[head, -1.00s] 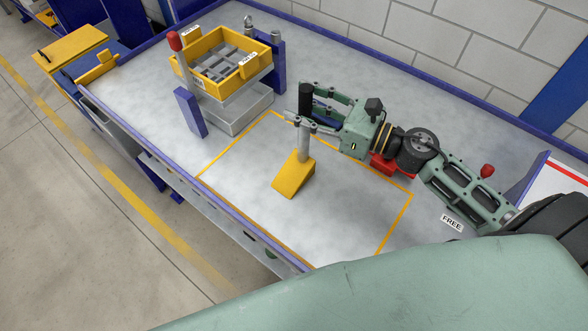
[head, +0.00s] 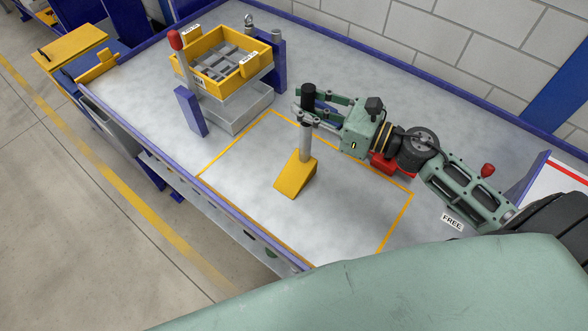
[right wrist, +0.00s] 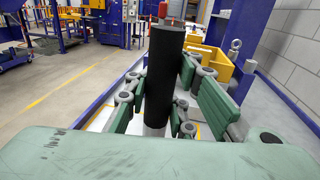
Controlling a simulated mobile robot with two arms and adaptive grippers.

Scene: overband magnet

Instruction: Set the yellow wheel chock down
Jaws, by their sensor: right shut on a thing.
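The yellow wheel chock (head: 295,175) is a wedge with a grey upright post and a black grip (head: 308,97) on top. It is at the yellow-outlined area of the grey table; whether its base touches the surface I cannot tell. My right gripper (head: 302,112) is shut on the black grip, its arm coming in from the right. In the right wrist view the black grip (right wrist: 166,75) stands upright between the green fingers, and the wedge is hidden. My left gripper is not in view.
A yellow crate (head: 205,85) with grey parts stands on a stand behind the outline, near a red-knobbed post (head: 175,40). A red object (head: 385,163) sits behind my right arm. A FREE label (head: 452,222) lies at right. The outlined area around the wedge is clear.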

